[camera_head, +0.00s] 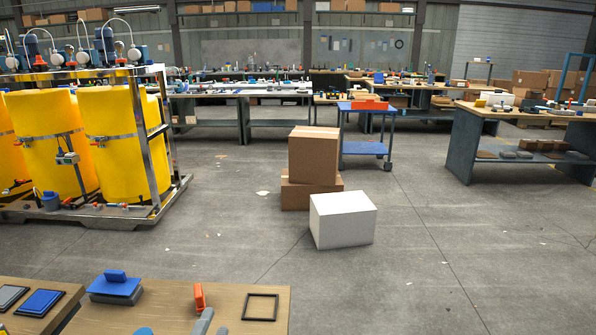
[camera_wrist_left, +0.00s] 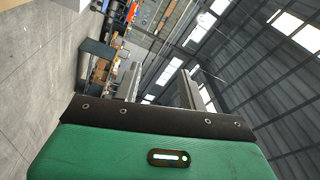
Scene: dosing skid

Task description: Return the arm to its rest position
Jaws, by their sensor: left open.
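My left gripper (camera_wrist_left: 181,74) shows in the left wrist view beyond the green wrist housing (camera_wrist_left: 150,155). In the head view I cannot make out the left gripper with certainty. A grey rounded piece (camera_head: 203,322) shows at the bottom edge below an orange part (camera_head: 199,296), and I cannot tell what it belongs to. My right gripper is not in view.
A wooden table (camera_head: 160,305) lies close in front with a blue block (camera_head: 115,288) and a black square frame (camera_head: 261,307). Cardboard boxes (camera_head: 313,155) and a white box (camera_head: 343,220) stand on the floor. Yellow tanks (camera_head: 115,150) stand at the left.

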